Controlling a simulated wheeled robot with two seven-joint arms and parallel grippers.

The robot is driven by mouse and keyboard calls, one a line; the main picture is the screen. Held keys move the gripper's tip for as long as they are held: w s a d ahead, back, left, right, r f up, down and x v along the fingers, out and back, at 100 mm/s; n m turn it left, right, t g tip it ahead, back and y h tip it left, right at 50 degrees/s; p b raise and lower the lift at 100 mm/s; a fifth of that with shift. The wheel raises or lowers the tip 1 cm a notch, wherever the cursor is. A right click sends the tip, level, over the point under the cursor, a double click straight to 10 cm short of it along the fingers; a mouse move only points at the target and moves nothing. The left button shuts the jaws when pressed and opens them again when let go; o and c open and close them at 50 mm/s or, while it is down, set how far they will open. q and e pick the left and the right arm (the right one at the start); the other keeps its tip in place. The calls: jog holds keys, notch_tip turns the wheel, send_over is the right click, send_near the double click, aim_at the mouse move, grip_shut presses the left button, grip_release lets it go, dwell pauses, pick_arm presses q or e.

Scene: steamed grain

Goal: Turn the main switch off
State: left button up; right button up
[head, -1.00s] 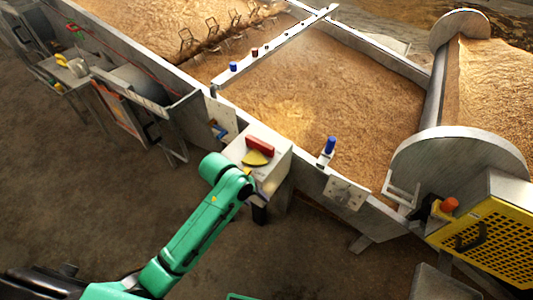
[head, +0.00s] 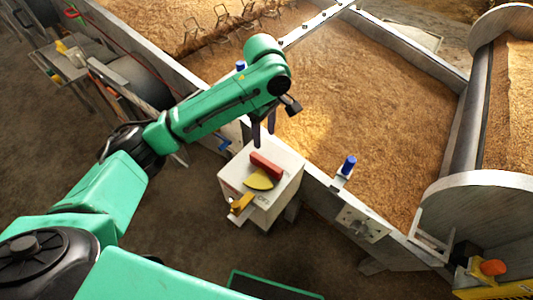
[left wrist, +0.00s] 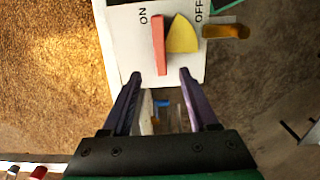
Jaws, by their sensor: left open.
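The main switch is a red bar handle (head: 266,165) beside a yellow wedge (head: 258,180) on top of a white box (head: 285,182). In the left wrist view the red handle (left wrist: 158,45) lies on the side of the ON label, and the yellow wedge (left wrist: 183,36) lies between it and the OFF label. My left gripper (head: 264,131) is open, pointing down above the box just behind the handle. In the left wrist view its fingertips (left wrist: 160,73) are apart with nothing between them, near one end of the handle. My right gripper is not in view.
An orange-yellow tab (head: 241,203) sticks out from the box's side. The box stands against the metal wall of a large grain bed (head: 375,90). A blue knob (head: 348,165) rises from that wall. A large roller (head: 478,110) is at the right.

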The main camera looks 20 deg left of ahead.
pick_arm(q)
send_over(265, 160)
jog(key=f, duration=0.5)
jog(key=shift+s+a+b, duration=0.1)
jog(key=shift+s+b, duration=0.2)
jog(key=f, duration=0.5)
jog(key=shift+w+f+b, duration=0.2)
jog(key=shift+f+b, duration=0.1)
jog(key=shift+f, duration=0.55)
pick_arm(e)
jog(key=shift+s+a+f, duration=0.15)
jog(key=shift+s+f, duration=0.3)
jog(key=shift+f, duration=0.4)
pick_arm(q)
grip_shut()
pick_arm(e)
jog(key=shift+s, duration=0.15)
